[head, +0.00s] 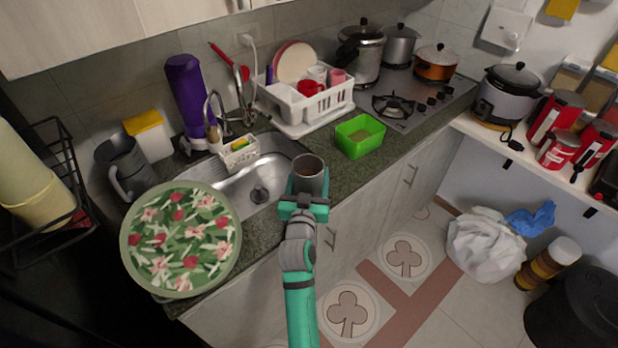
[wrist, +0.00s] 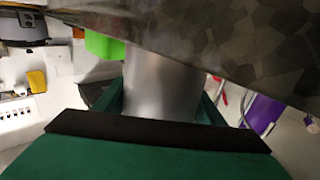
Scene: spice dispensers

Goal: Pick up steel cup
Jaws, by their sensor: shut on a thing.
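The steel cup (head: 308,172) is a grey metal cylinder with a brownish inside, upright in the head view. My gripper (head: 304,202) is shut on it, with a finger on each side. In the wrist view the cup (wrist: 160,85) fills the space between the green fingers of my gripper (wrist: 162,100). The cup is at the counter's front edge, to the right of the sink. I cannot tell whether its base touches the counter, as my gripper hides the lower part.
The sink (head: 262,165) lies left of the cup. A green square container (head: 360,136) stands to the right on the counter. A floral round tray (head: 180,240) is at the left front. A white dish rack (head: 305,105) stands behind.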

